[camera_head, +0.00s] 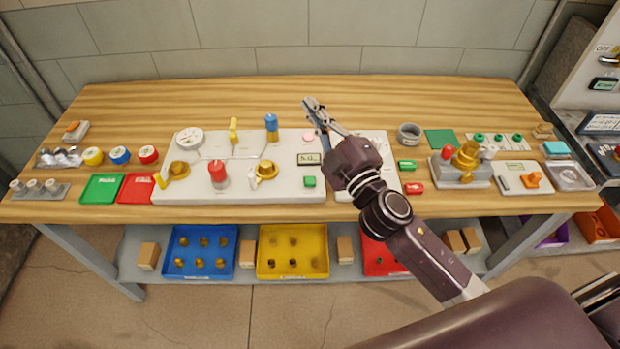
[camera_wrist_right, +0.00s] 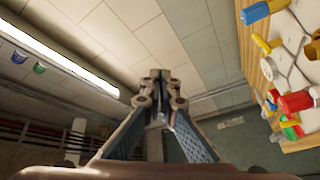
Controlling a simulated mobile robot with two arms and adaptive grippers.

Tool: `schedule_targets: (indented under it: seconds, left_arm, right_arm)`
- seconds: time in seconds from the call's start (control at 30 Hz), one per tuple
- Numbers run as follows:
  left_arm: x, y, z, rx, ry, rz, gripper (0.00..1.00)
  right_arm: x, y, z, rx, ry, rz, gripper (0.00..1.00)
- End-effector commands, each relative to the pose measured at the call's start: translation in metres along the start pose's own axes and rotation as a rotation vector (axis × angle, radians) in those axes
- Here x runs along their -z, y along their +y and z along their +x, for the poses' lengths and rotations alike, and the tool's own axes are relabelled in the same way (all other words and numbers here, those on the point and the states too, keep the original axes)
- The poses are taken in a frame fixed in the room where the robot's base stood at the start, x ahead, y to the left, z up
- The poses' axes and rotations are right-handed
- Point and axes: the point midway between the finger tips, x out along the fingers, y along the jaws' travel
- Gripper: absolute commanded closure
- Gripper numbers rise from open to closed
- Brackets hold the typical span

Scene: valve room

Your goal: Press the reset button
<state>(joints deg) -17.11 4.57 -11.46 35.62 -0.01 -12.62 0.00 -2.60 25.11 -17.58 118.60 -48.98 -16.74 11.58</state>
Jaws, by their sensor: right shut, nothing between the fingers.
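A white panel (camera_head: 240,193) on the wooden table carries a small display (camera_head: 308,159) with a green button-like block (camera_head: 310,182) just below it. A pink round piece (camera_head: 308,137) sits above the display. I cannot read which piece is the reset button. My right gripper (camera_head: 316,108) is shut and empty; in the head view its fingers point up and left, with the tips over bare wood behind the panel. It appears raised above the table. In the right wrist view the closed fingertips (camera_wrist_right: 160,78) point toward the ceiling. My right arm hides part of a second white panel (camera_head: 376,140). My left gripper is not in view.
The panel bears a yellow lever (camera_head: 233,130), a blue-topped valve (camera_head: 271,127) and a red knob (camera_head: 218,173). Green (camera_head: 407,166) and red (camera_head: 413,188) blocks lie right of my arm. A brass valve fixture (camera_head: 463,166) stands further right. The table's back strip is clear.

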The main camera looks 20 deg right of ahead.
Motion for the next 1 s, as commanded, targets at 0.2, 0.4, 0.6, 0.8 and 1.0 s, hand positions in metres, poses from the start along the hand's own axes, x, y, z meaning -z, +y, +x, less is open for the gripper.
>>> schedule_targets:
  seconds: [0.2, 0.4, 0.6, 0.8, 1.0]
  left_arm:
    - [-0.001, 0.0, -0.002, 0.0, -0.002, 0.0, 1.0]
    - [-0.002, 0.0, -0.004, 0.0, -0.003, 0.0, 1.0]
    - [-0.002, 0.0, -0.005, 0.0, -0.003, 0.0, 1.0]
    - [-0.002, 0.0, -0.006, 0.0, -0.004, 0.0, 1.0]
    - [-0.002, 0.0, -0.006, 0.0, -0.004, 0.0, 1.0]
  right_arm:
    - [0.089, -0.001, 0.019, 0.049, 0.415, -0.352, 1.0]
    - [0.113, -0.043, 0.009, 0.223, 0.706, -0.703, 1.0]
    - [0.064, -0.084, -0.005, 0.51, 0.862, -1.054, 1.0]
    - [-0.01, -0.088, -0.015, 0.787, 0.868, -1.294, 1.0]
    - [-0.046, -0.081, -0.021, 0.914, 0.843, -1.378, 1.0]
